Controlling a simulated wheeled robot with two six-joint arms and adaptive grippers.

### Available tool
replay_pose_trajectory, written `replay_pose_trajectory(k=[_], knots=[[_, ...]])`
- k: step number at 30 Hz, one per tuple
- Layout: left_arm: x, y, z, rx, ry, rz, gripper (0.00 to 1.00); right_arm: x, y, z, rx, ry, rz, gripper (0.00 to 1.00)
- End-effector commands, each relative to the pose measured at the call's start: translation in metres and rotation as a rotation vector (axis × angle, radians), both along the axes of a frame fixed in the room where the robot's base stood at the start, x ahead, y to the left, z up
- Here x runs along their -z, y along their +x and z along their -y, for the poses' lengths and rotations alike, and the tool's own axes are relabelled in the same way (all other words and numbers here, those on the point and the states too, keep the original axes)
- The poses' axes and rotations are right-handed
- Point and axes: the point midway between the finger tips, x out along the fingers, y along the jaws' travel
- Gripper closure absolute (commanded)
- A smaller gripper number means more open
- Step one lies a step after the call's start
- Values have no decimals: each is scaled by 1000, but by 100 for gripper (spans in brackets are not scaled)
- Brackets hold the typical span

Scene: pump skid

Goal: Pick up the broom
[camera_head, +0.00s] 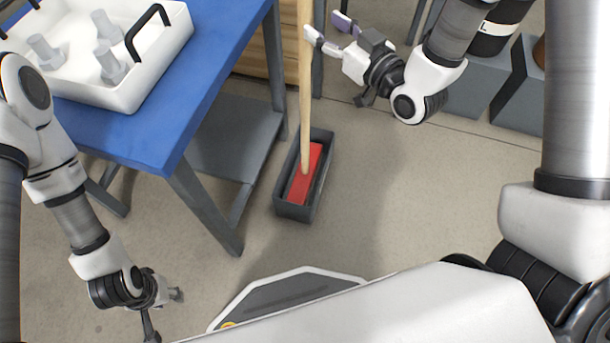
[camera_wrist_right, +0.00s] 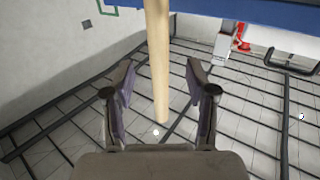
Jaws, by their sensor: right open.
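The broom stands upright, with its pale wooden handle (camera_head: 305,90) rising out of the head view's top edge. Its red head (camera_head: 309,173) sits in a dark grey open box (camera_head: 294,210) on the floor. My right gripper (camera_head: 327,29) is open at the handle's upper part, its fingers pointing left. In the right wrist view the handle (camera_wrist_right: 158,60) appears between the two spread fingers (camera_wrist_right: 160,95), which do not close on it. My left gripper (camera_head: 172,296) is low at the lower left, far from the broom; its fingers are too small to read.
A blue-topped table (camera_head: 160,130) stands just left of the broom, with a grey lower shelf (camera_head: 228,135). It carries a white tray (camera_head: 165,50) with black handles and grey fittings. Grey bins (camera_head: 475,95) stand at upper right. Floor right of the box is clear.

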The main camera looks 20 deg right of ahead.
Motion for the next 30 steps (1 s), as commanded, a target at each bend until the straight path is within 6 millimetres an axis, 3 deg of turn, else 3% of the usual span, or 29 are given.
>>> replay_pose_trajectory(k=[12,19,24,30], knots=[[13,0,0,-1,0,1,60,2,60,-22,0,-3,-3,43],[13,0,0,-1,0,1,60,2,63,-23,2,0,-6,43],[13,0,0,-1,0,1,60,2,63,-23,2,-1,-7,100],[13,0,0,-1,0,1,60,1,63,-22,2,1,-4,100]])
